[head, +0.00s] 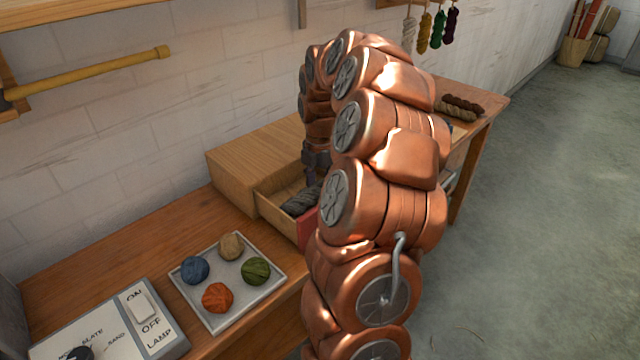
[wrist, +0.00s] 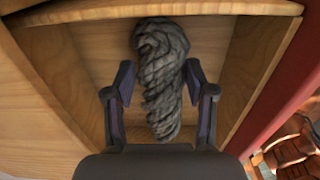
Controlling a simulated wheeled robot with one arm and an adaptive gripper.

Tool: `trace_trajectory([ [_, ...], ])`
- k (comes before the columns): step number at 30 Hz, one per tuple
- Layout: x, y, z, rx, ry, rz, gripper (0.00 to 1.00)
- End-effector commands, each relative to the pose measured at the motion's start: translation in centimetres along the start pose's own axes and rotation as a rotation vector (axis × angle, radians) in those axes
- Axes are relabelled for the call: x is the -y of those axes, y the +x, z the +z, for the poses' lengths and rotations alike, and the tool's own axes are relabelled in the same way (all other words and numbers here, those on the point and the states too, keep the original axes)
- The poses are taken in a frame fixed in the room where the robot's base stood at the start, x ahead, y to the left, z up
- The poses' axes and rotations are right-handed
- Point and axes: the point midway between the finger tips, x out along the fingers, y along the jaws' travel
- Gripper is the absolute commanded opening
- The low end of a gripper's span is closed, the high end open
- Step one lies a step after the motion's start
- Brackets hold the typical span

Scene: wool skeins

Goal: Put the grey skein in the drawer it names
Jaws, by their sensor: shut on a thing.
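The grey skein (head: 301,201) is a twisted dark grey hank, low inside an open wooden drawer (head: 270,206) with a red front (head: 307,230). My gripper (head: 316,178) reaches down into this drawer, partly hidden by my arm in the head view. In the wrist view the grey skein (wrist: 160,65) lies lengthwise between the two fingers of my gripper (wrist: 160,92), which is shut on it. The drawer's pale wooden walls (wrist: 75,75) surround it there. Whether the skein touches the drawer floor cannot be told. No label on the drawer is readable.
A tray (head: 228,325) with several coloured yarn balls stands left of the drawer. A panel (head: 105,330) with a lamp switch and a dial is at front left. Brown skeins (head: 458,107) lie at the bench's far end. Several small skeins (head: 437,30) hang on the wall.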

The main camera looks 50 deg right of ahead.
Motion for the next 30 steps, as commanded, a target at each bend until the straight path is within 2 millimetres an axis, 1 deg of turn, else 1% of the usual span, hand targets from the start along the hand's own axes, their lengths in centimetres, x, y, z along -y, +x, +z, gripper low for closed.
trace_trajectory([
  [5,0.0,0.3,0.0,0.000,-0.001,-0.001,0.16],
  [6,0.0,0.3,0.0,0.000,-0.001,-0.001,0.56],
  [13,0.0,0.3,0.0,0.000,-0.001,0.000,0.80],
  [23,0.0,0.1,0.0,0.000,-0.001,0.000,0.80],
  [26,-0.1,-0.4,0.0,0.002,-0.001,0.002,0.80],
  [30,-0.2,-2.3,0.1,0.003,-0.001,0.004,0.80],
])
